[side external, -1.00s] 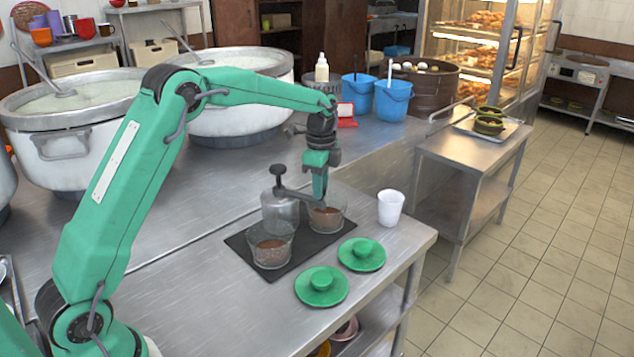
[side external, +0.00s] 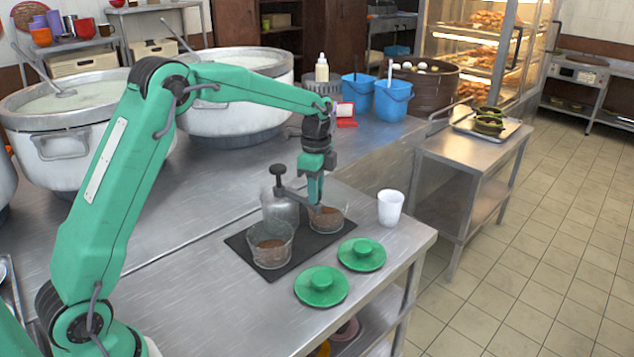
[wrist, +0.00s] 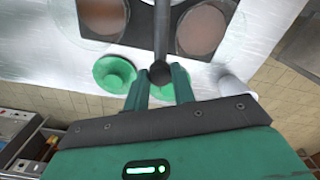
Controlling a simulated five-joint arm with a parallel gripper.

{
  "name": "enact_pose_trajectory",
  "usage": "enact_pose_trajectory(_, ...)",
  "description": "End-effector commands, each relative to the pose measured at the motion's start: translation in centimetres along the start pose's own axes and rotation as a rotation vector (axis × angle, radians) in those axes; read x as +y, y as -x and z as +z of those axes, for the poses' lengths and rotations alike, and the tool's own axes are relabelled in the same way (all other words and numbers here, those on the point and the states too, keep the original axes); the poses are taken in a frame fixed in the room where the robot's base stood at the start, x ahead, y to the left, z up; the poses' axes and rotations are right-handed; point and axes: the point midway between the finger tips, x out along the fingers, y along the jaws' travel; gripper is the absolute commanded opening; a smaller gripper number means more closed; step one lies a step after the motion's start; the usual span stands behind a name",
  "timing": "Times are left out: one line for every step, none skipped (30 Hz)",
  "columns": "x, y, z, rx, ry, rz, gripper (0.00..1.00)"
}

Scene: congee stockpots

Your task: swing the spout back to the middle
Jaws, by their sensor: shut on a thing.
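A grey pump dispenser (side external: 281,211) with a dark knob stands on a dark mat (side external: 240,245). Its spout (side external: 296,198) reaches out toward my gripper (side external: 315,196). In the wrist view the dark spout (wrist: 161,35) runs down between two glasses, its end between my fingertips (wrist: 160,80), which are shut on it. The left glass (side external: 270,245) and the right glass (side external: 328,216) hold brown contents. In the side view the fingertips are by the right glass's left rim.
Two green lids (side external: 321,287) (side external: 362,254) lie in front of the mat. A white cup (side external: 390,208) stands to the right, near the counter's edge. Large pots (side external: 225,120) and blue buckets (side external: 391,103) stand behind.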

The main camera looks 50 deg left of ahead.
Motion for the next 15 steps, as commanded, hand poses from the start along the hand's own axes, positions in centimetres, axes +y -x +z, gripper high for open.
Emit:
enact_pose_trajectory(0.1,0.0,0.0,0.000,0.000,0.001,0.19)
enact_pose_trajectory(0.1,0.0,0.1,0.000,0.000,0.001,0.19)
enact_pose_trajectory(0.2,0.0,0.1,0.000,0.000,0.001,0.19)
enact_pose_trajectory(0.3,0.0,0.1,0.000,0.000,0.001,0.19)
enact_pose_trajectory(0.4,0.0,0.2,0.000,0.000,0.001,0.19)
enact_pose_trajectory(0.6,0.0,0.2,0.000,0.000,0.001,0.19)
enact_pose_trajectory(0.7,0.0,0.3,0.000,0.000,0.001,0.19)
enact_pose_trajectory(0.8,0.0,0.3,0.000,0.001,0.000,0.19)
enact_pose_trajectory(0.9,0.0,0.4,0.000,0.001,0.000,0.19)
enact_pose_trajectory(1.1,0.0,0.4,0.000,0.001,0.000,0.19)
enact_pose_trajectory(1.2,0.0,0.5,0.000,0.001,0.000,0.19)
enact_pose_trajectory(1.4,0.0,0.5,0.000,0.001,0.000,0.19)
enact_pose_trajectory(1.5,0.0,0.6,0.000,0.001,0.000,0.19)
enact_pose_trajectory(1.6,0.0,0.6,0.000,0.001,0.001,0.19)
enact_pose_trajectory(1.7,0.0,0.6,0.000,0.001,0.001,0.19)
